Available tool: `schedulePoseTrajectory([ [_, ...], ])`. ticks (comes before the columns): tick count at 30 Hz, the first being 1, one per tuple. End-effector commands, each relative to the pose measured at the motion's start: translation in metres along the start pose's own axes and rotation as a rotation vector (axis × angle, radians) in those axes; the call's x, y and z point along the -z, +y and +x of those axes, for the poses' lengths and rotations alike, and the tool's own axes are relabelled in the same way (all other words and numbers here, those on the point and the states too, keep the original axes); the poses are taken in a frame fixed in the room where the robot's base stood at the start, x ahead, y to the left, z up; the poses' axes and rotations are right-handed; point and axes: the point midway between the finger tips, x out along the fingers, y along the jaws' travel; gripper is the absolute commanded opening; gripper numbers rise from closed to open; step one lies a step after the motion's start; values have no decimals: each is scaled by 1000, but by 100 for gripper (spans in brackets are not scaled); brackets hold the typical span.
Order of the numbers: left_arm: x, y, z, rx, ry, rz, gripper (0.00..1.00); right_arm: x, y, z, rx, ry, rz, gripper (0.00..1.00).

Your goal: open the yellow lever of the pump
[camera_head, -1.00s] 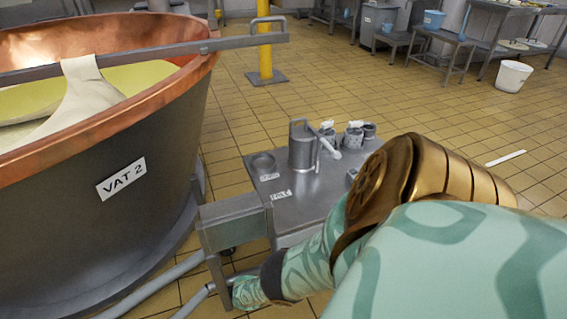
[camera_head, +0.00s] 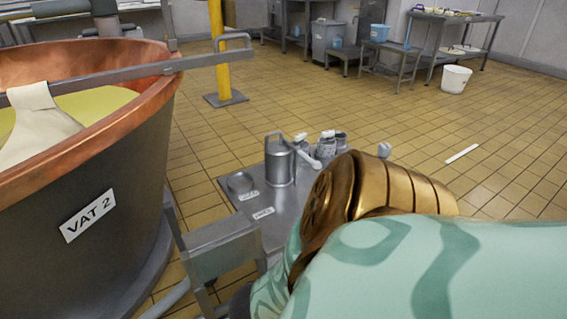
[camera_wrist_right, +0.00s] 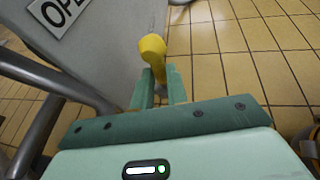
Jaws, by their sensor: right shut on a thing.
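In the right wrist view the yellow lever (camera_wrist_right: 152,48) stands up between the two green fingers of my right gripper (camera_wrist_right: 158,88). The fingers are shut on it, and its rounded yellow end shows beyond their tips. A grey panel (camera_wrist_right: 100,45) with a partly cut-off label beginning "OPE" (camera_wrist_right: 60,14) is to the left of the lever. In the head view my right arm covers the lever and the right gripper. My left gripper is in neither view.
A copper vat marked VAT 2 (camera_head: 100,200) stands at the left. A metal cart (camera_head: 235,200) with a grey can (camera_head: 280,163) and several small jars is beside my right arm. A grey box (camera_head: 220,245) is at its near side. Tiled floor (camera_head: 400,130) is open beyond.

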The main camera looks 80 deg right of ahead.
Motion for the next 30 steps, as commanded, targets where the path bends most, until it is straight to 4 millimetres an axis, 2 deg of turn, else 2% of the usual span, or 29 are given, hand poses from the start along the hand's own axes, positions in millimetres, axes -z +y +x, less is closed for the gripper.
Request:
schedulePoseTrajectory([
  [4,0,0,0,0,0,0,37,2,2,-3,-3,9,3,0],
  [5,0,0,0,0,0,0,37,2,2,-3,-3,9,3,18],
  [7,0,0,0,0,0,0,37,2,2,-3,-3,9,3,37],
  [15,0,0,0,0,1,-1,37,1,1,-2,-1,5,1,37],
  [19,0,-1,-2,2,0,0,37,1,1,-11,-1,7,2,37],
  [23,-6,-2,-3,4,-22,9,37,0,1,-37,-2,10,3,37],
  [26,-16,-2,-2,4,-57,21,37,0,1,-64,-3,10,1,37],
  [30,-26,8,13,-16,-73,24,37,1,1,-103,-2,11,2,37],
])
